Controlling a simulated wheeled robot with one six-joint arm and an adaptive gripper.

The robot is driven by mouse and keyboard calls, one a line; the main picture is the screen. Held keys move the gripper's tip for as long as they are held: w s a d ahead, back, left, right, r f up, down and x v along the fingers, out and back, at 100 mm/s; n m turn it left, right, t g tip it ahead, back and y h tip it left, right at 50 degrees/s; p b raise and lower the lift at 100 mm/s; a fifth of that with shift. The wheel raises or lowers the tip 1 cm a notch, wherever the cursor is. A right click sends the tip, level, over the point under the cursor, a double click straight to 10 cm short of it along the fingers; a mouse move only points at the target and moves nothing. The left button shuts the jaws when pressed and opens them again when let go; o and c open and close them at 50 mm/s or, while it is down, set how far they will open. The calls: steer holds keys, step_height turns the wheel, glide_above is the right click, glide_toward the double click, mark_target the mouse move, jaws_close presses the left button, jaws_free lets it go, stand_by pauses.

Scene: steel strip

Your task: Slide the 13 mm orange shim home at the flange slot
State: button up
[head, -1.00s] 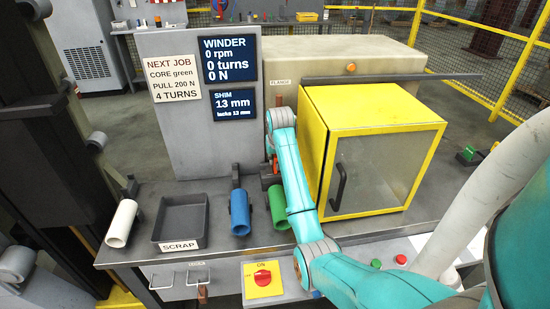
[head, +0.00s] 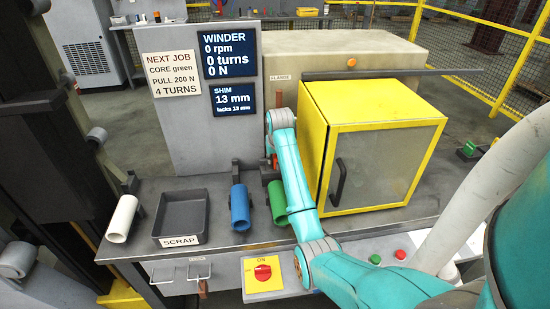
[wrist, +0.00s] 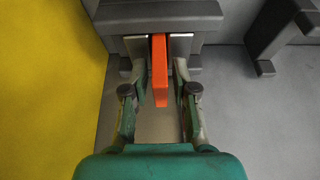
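The orange shim (wrist: 160,75) stands between the two fingers of my gripper (wrist: 160,50) in the wrist view. The finger pads close on its far part from both sides, and its near end sticks back toward the palm. Its far end meets the dark grey flange block (wrist: 160,18); how deep it sits in the slot is hidden. In the head view, my arm covers most of the gripper, and a bit of orange shows beside it, below the FLANGE label (head: 281,77). The SHIM screen (head: 233,98) reads 13 mm, lacks 13 mm.
A yellow cabinet (head: 385,105) stands close to the right of the arm. Green (head: 279,203), blue (head: 240,208) and white (head: 122,218) tubes and a scrap tray (head: 163,227) are on the bench. A dark bracket (wrist: 266,40) is right of the gripper in the wrist view.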

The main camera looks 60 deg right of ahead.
steer(key=shift+o, duration=0.2)
steer(key=v, duration=0.7)
steer(key=shift+r, duration=0.2)
steer(key=shift+a, duration=0.1)
stand_by(0.4)
